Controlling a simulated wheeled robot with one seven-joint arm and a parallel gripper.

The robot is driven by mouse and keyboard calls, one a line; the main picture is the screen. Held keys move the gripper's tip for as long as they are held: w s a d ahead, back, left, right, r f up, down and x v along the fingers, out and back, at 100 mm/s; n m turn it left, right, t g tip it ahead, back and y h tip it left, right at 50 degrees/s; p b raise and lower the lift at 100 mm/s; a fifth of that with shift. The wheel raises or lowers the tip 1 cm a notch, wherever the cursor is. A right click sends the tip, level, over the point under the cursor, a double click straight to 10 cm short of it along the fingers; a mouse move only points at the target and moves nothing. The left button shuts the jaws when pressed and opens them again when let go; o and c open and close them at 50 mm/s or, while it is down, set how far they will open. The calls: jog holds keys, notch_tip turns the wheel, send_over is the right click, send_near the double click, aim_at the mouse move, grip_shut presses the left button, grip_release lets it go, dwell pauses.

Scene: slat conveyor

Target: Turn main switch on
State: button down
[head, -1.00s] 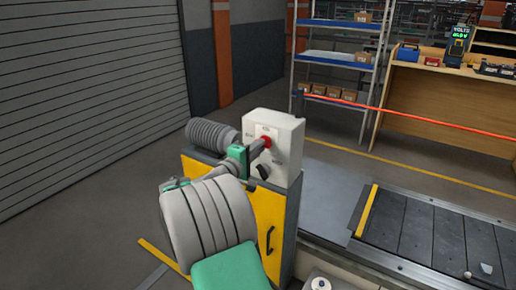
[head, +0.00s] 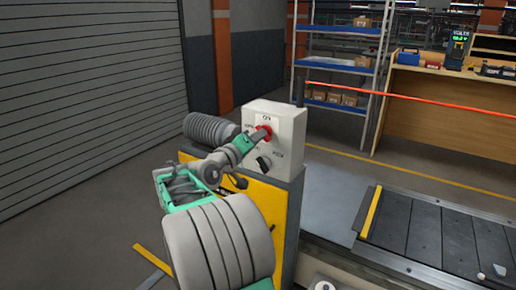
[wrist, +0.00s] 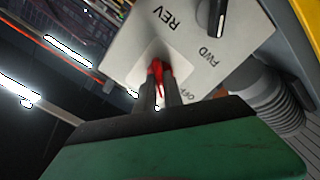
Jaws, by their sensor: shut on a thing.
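The grey control box (head: 288,128) stands on a yellow and grey cabinet. A red switch handle (head: 266,131) is on its upper front face, partly covered by my gripper. My gripper (head: 260,135) reaches it from the left. In the wrist view, both dark fingers (wrist: 158,94) are shut on the red handle (wrist: 157,70), which shows between and just beyond their tips. A black selector knob (head: 263,163) sits lower on the same face and also shows at the top of the wrist view (wrist: 217,17). REV, FWD and OFF labels are readable there.
The yellow cabinet (head: 262,200) is below the box. The slat conveyor (head: 420,235) runs to the lower right. Shelving (head: 340,64) and a wooden workbench (head: 435,105) stand behind, beyond a red line.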

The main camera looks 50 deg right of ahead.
jog(key=m+b, duration=1)
jog(key=b, duration=0.1)
jog(key=shift+f+b, duration=0.15)
jog(key=shift+b, duration=0.2)
jog(key=shift+m, duration=0.3)
jog(key=c, duration=1.5)
grip_release()
jog(key=shift+o, duration=0.2)
jog(key=shift+a, duration=0.1)
jog(key=a+p, duration=0.1)
jog(key=a, duration=0.6)
jog(key=shift+s+a, duration=0.3)
jog(key=shift+s, duration=0.1)
